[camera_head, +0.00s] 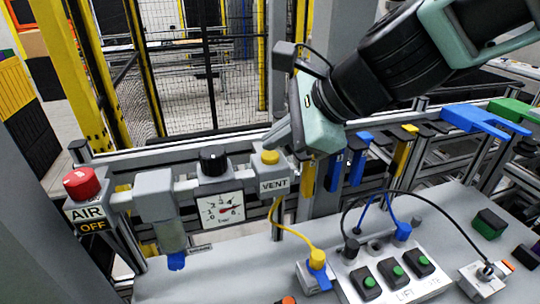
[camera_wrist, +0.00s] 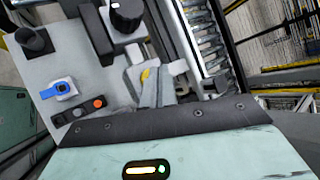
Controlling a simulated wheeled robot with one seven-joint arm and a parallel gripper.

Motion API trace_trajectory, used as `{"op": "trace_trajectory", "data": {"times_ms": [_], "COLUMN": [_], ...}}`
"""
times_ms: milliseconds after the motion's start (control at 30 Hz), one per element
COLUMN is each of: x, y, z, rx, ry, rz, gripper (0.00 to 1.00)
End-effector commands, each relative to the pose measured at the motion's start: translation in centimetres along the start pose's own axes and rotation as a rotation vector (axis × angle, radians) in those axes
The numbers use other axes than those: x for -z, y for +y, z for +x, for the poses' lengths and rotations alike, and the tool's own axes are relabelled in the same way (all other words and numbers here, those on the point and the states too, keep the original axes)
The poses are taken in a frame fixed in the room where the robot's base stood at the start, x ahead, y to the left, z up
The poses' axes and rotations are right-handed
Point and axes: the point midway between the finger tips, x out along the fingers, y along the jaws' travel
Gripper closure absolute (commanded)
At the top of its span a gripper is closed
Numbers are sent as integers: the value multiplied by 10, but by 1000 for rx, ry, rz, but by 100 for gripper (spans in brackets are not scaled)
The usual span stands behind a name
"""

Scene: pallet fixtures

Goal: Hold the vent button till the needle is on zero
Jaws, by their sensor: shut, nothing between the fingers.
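The yellow vent button (camera_head: 270,157) sits on top of a grey block labelled VENT, at the centre of the head view. My gripper (camera_head: 274,143) is shut and empty, its tips just above and beside the button. In the wrist view a bit of the yellow button (camera_wrist: 145,76) shows by the grey fingers (camera_wrist: 152,90). I cannot tell whether the tips touch or press it. The pressure gauge (camera_head: 221,210) is a white square dial left of the button. Its red needle appears off to the right of centre, but the exact reading is too small to tell.
A black regulator knob (camera_head: 213,160) stands above the gauge, close left of my gripper. A red AIR OFF knob (camera_head: 82,183) is at far left. A yellow hose (camera_head: 291,232) runs down from the vent block. A grey switch box (camera_head: 395,272) with green buttons lies at lower right.

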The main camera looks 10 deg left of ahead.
Motion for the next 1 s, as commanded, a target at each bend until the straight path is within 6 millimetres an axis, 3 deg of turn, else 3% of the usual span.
{"op": "trace_trajectory", "data": {"times_ms": [1000], "x": [5], "y": [5], "z": [6], "rx": [0], "ry": [0], "rz": [0], "gripper": [100]}}
